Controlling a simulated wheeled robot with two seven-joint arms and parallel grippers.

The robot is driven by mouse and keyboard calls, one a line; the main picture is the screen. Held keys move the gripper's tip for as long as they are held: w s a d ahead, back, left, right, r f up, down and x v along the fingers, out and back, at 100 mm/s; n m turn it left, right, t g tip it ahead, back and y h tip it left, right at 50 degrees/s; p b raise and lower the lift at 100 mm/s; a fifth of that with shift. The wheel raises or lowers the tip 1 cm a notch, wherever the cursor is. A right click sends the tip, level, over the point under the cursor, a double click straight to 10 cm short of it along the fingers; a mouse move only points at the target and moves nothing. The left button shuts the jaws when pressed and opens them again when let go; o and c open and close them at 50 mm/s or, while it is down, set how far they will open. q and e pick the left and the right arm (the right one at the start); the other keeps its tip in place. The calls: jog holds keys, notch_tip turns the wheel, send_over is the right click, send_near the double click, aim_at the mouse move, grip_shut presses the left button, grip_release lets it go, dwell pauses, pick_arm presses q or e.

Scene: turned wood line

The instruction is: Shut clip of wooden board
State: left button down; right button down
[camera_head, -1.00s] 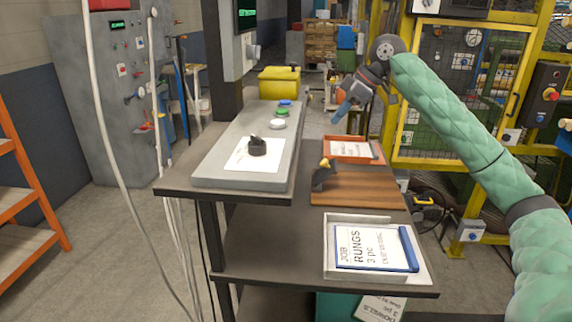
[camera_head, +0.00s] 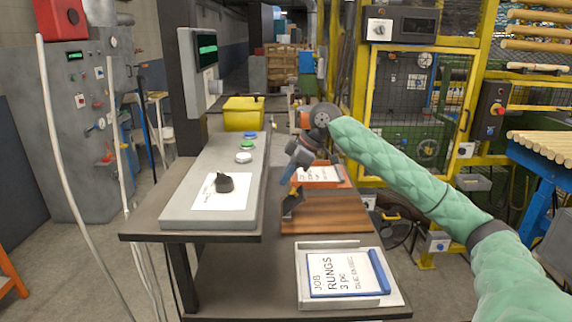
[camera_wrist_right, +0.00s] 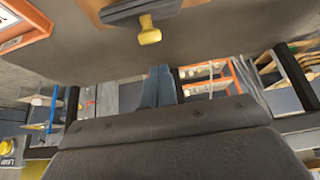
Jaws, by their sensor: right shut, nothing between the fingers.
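The wooden board (camera_head: 330,214) lies flat on the dark table. Its clip (camera_head: 292,205) is at the board's left end, dark with a yellow knob; its lever stands raised at a slant. In the wrist view the clip's dark bar and yellow knob (camera_wrist_right: 150,35) show at the top, with a corner of the board (camera_wrist_right: 92,8). My right gripper (camera_head: 287,178) is shut and empty, its blue fingers pointing down just above and beside the clip. In the wrist view its fingertips (camera_wrist_right: 158,72) are apart from the knob. My left gripper is out of view.
A white tray with a blue-clipped job sheet (camera_head: 343,274) lies in front of the board. An orange tray (camera_head: 320,175) lies behind it. A raised grey panel (camera_head: 182,208) with a black knob (camera_head: 224,183) and buttons stands on the left. A yellow bin (camera_head: 243,114) is farther back.

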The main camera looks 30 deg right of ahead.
jog(key=shift+s+d+f, duration=0.35)
jog(key=shift+d+f, duration=0.05)
jog(key=shift+f, duration=0.05)
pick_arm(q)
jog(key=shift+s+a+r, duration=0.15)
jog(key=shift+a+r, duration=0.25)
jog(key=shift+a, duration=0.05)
pick_arm(e)
jog(key=shift+d+f, duration=0.2)
jog(key=shift+f, duration=0.1)
jog(key=shift+s, duration=0.1)
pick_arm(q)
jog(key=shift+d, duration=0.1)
